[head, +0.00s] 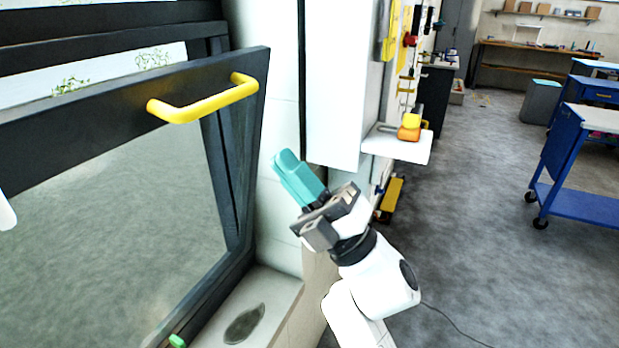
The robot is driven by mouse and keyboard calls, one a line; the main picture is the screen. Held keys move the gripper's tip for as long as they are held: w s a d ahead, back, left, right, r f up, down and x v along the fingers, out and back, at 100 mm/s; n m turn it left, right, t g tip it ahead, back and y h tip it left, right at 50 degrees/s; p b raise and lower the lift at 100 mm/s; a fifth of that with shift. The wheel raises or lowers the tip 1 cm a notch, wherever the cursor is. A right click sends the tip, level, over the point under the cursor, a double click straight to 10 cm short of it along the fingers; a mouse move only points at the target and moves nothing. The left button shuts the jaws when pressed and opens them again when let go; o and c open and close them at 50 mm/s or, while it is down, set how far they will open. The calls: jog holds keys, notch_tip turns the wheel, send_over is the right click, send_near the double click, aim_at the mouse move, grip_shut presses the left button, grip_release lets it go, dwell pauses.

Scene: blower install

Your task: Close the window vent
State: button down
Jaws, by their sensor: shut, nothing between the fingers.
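The window vent is a dark-framed glass sash (205,85) at the left, tilted inward at its top and standing open from the dark outer frame. A yellow bar handle (205,108) is fixed on its top rail. My gripper (287,160), with teal fingers, is to the right of the handle and lower in the picture, apart from it. The fingers are together with nothing between them. The sash's lower edge is partly out of view.
A window sill (272,285) with a dark oval item (244,323) lies below. A white cabinet (335,80) and a small shelf (400,145) holding a yellow-orange item stand beyond my gripper. A blue cart (580,165) is at the right. Grey floor between is open.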

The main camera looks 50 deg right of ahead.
jog(key=p+x, duration=0.2)
jog(key=x, duration=0.6)
